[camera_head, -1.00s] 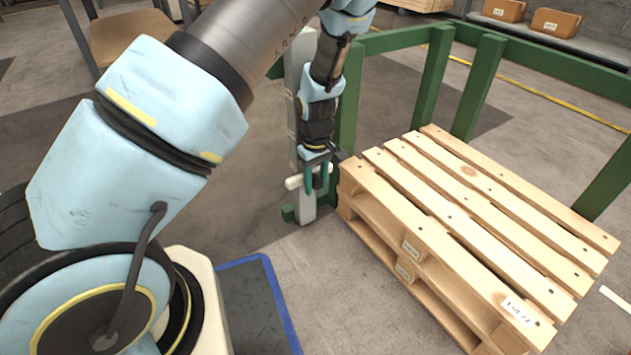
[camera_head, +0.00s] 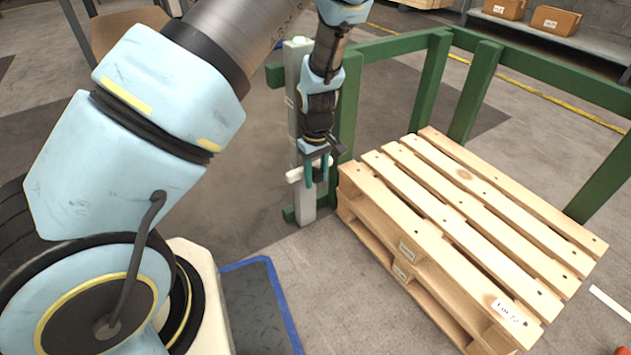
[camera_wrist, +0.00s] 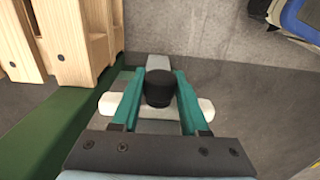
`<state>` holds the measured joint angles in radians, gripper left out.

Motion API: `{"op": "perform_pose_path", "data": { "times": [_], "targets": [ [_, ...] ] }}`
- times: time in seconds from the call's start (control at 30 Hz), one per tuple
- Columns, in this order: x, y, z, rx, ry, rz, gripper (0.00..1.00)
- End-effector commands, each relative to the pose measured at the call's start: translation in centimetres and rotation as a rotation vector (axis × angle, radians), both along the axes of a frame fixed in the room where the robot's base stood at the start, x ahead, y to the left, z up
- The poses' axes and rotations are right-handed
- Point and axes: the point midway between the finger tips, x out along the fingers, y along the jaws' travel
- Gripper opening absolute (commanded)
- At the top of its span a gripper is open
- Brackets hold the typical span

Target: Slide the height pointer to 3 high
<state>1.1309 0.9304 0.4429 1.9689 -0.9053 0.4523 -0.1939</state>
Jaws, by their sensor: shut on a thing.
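The height pointer (camera_head: 294,175) is a white bar set across a light grey upright post (camera_head: 293,118), low on it. In the wrist view the pointer (camera_wrist: 200,108) carries a round black knob (camera_wrist: 159,88). My gripper (camera_head: 316,172) has its teal fingers on either side of this knob and is shut on it. The gripper also shows in the wrist view (camera_wrist: 160,90). Part of the pointer is hidden behind the fingers in the head view. Small marks on the post are too small to read.
A wooden pallet stack (camera_head: 440,215) stands close to the right of the post and gripper. A green rail frame (camera_head: 432,90) runs behind it. A blue-edged dark mat (camera_head: 258,305) lies in front. Grey floor left of the post is open.

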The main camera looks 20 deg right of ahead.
Motion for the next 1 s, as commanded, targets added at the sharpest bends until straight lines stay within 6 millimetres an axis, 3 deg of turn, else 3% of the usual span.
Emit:
{"op": "perform_pose_path", "data": {
  "times": [1.0],
  "targets": [
    [0.0,-0.1,5.1,-0.001,0.0,-0.001,0.0]
  ]
}}
